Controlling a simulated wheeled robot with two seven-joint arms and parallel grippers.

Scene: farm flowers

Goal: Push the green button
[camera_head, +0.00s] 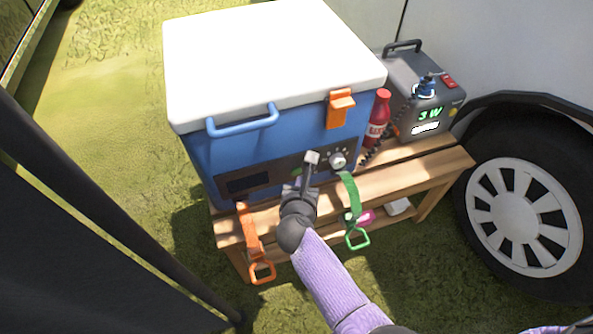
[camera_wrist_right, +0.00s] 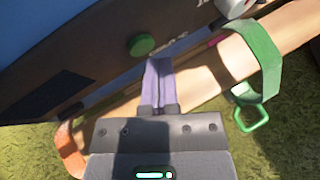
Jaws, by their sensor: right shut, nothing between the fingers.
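The green button (camera_wrist_right: 142,45) is a round knob on the dark front panel of the blue cooler box (camera_head: 222,150). In the head view only a small green piece (camera_head: 296,172) of it shows beside my gripper. My right gripper (camera_head: 311,158) is shut and empty in front of the panel. In the wrist view its fingertips (camera_wrist_right: 159,62) are just below and slightly right of the button; I cannot tell whether they touch it. My left gripper is not in view.
The cooler stands on a wooden bench (camera_head: 440,165). A silver dial (camera_head: 338,160) is right of the button. A green strap (camera_head: 350,195) and an orange strap (camera_head: 249,232) hang in front. A red bottle (camera_head: 378,118) and a grey power unit (camera_head: 425,100) stand right, near a wheel (camera_head: 515,215).

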